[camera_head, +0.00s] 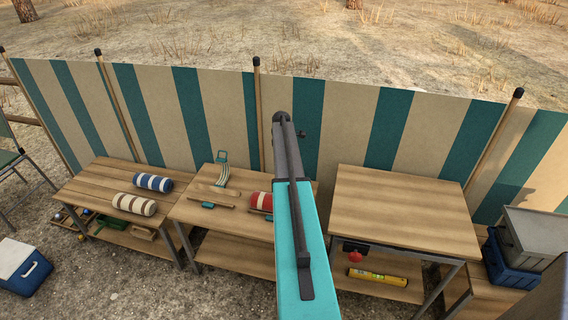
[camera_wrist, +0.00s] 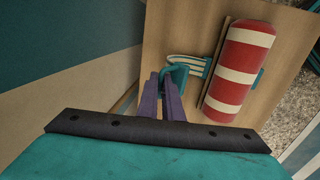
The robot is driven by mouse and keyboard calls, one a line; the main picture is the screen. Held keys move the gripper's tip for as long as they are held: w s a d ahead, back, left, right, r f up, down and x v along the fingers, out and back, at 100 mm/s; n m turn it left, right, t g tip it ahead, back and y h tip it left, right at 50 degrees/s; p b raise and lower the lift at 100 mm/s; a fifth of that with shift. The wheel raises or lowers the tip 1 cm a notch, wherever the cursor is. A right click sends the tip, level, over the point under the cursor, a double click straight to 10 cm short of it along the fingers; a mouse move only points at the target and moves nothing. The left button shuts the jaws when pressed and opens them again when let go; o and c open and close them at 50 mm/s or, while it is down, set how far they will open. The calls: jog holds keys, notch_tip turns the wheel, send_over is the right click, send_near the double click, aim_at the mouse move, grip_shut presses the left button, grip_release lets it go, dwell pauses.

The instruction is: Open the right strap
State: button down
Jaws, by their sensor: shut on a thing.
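In the wrist view a red-and-white striped roll (camera_wrist: 240,65) lies on a wooden table beside a thin wooden slat (camera_wrist: 212,75). The right strap (camera_wrist: 187,64), cream with teal edges, reaches from the roll's fence side to a teal handle; no strap is seen crossing the top of the roll. My gripper (camera_wrist: 172,82) has its purple fingers shut on this handle. A small teal piece (camera_wrist: 260,76) shows at the roll's other side. In the head view the roll (camera_head: 262,201) is partly hidden by my arm, which also covers the right strap and my gripper.
Another strap (camera_head: 222,172) with a teal handle rises behind a slat on the same table (camera_head: 190,208). The left table holds a blue-striped roll (camera_head: 152,182) and a cream-striped roll (camera_head: 134,204). The right table (camera_head: 400,210) has a clear top. A striped cloth fence (camera_head: 345,125) stands close behind.

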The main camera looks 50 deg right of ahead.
jog(key=shift+s+f, duration=0.35)
jog(key=shift+f, duration=0.1)
jog(key=c, duration=1.9)
grip_release()
jog(key=shift+s+a+r+b, duration=0.1)
jog(key=shift+a+r+b, duration=0.3)
jog(key=shift+r, duration=2)
jog(key=shift+s+a+r+b, duration=0.15)
jog(key=shift+r+b, duration=0.35)
jog(key=shift+r, duration=1.95)
jog(key=shift+w+a+r+b, duration=0.1)
jog(key=shift+a+r+b, duration=0.3)
jog(key=shift+r, duration=2)
jog(key=shift+d, duration=0.1)
